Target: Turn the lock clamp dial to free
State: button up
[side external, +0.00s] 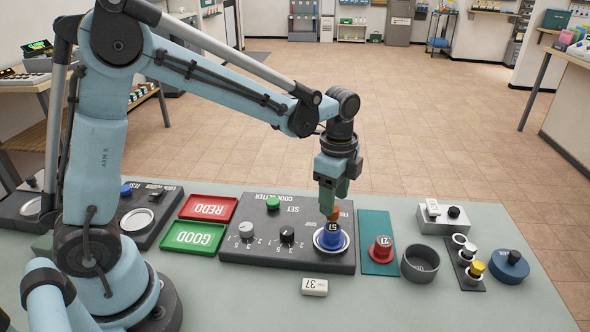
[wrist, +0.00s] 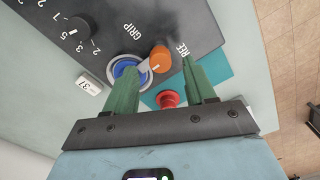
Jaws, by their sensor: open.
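The orange clamp dial (wrist: 160,58) is on the dark panel (wrist: 200,22), between the printed words GRIP and FREE, the latter partly covered. I cannot tell for sure which word its pointer faces. A blue round piece (wrist: 125,73) sits in a silver ring beside it. In the side view the piece (side external: 331,239) is marked 51. My gripper (wrist: 160,64) is open, its green fingers apart with the dial showing between them. In the side view my gripper (side external: 331,202) points down over the dial (side external: 335,214); I cannot tell whether the fingers touch it.
The panel also has a green knob (side external: 272,203), a white dial (side external: 246,229) and a black dial (side external: 287,235). A red piece (side external: 381,250) stands on a teal mat right of it. A white 37 tag (side external: 314,287) lies in front. A grey cup (side external: 420,265) is further right.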

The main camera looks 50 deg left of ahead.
aim_at(332, 219)
jog(key=shift+f, duration=1.45)
grip_shut()
